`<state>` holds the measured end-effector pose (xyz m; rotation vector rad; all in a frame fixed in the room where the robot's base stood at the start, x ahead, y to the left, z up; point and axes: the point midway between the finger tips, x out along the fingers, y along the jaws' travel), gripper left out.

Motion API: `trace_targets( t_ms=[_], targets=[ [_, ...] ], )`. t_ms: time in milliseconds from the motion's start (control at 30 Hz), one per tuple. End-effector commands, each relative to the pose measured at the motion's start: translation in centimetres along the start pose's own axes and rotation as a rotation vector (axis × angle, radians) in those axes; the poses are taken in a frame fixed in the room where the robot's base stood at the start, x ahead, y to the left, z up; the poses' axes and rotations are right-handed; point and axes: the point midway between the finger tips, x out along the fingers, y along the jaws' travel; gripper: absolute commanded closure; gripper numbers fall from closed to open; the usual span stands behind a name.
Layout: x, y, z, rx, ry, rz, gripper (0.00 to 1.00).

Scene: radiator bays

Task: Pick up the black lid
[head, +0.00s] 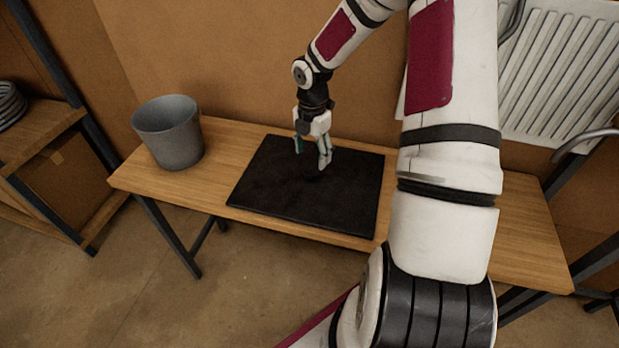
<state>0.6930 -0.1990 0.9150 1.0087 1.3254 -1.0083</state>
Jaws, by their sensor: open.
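A black mat (262,190) lies flat on the wooden table. My gripper (311,158) points down over the right half of the mat, with its fingers apart and nothing seen between them. A faint dark shape (314,176) shows on the mat just below the fingertips. It may be the black lid, but it hardly stands out from the black mat, and its outline is unclear. I cannot tell whether the fingers touch it.
A grey bucket (170,133) stands on the left end of the table (225,138). A shelf (40,135) is at the far left. A white radiator (565,70) is on the wall at right. My arm hides part of the table's right side.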

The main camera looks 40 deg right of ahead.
Motion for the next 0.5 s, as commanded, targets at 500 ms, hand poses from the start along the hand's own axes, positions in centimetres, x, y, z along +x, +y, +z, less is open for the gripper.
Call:
trace_targets(
  t_ms=[500],
  targets=[
    [5.5,0.2,0.1,0.0,0.002,-0.003,0.36]
  ],
)
